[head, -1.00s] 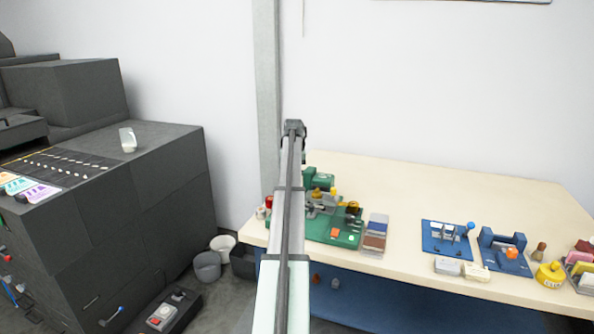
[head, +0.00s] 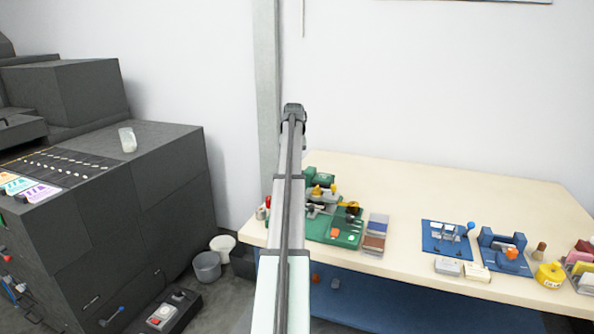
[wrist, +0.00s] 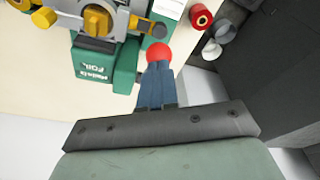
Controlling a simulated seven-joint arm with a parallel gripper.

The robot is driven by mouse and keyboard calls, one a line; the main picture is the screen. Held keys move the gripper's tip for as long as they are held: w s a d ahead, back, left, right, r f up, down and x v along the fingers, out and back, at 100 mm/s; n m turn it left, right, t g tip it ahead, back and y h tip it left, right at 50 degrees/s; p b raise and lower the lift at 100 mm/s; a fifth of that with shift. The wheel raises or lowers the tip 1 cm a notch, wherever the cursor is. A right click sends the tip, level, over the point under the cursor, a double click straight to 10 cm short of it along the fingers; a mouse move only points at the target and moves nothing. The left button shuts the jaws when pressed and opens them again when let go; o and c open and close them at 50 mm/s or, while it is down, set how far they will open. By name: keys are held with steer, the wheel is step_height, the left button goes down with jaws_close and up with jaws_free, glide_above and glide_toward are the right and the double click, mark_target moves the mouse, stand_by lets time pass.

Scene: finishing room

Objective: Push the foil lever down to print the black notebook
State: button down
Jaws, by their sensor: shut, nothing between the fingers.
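The green foil press (head: 340,232) stands at the left end of the cream table, partly hidden behind my arm in the head view. In the wrist view its green body with a lettered label (wrist: 93,68) and yellow and grey parts fill the upper left. A red ball knob (wrist: 158,51), which looks like the lever's end, is right at the tips of my gripper (wrist: 156,68). The fingers are shut with nothing between them; they look against or just over the knob, contact unclear. I cannot pick out the black notebook clearly.
A red roll (wrist: 200,16) stands near the press at the table's edge. A tray of blue and brown blocks (head: 375,233) is right of the press; blue fixtures (head: 447,238) lie farther right. Grey bins (head: 207,265) and a dark cabinet (head: 165,190) are to the left.

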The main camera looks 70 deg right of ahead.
steer(key=shift+d+v, duration=0.1)
steer(key=shift+v, duration=0.6)
steer(key=shift+d+v, duration=0.15)
steer(key=shift+v, duration=0.55)
steer(key=shift+w+r, duration=0.15)
steer(key=shift+r, duration=0.05)
steer(key=shift+d+v, duration=0.15)
steer(key=shift+v, duration=0.75)
steer(key=shift+d+v, duration=0.15)
steer(key=shift+v, duration=0.8)
steer(key=shift+w, duration=0.2)
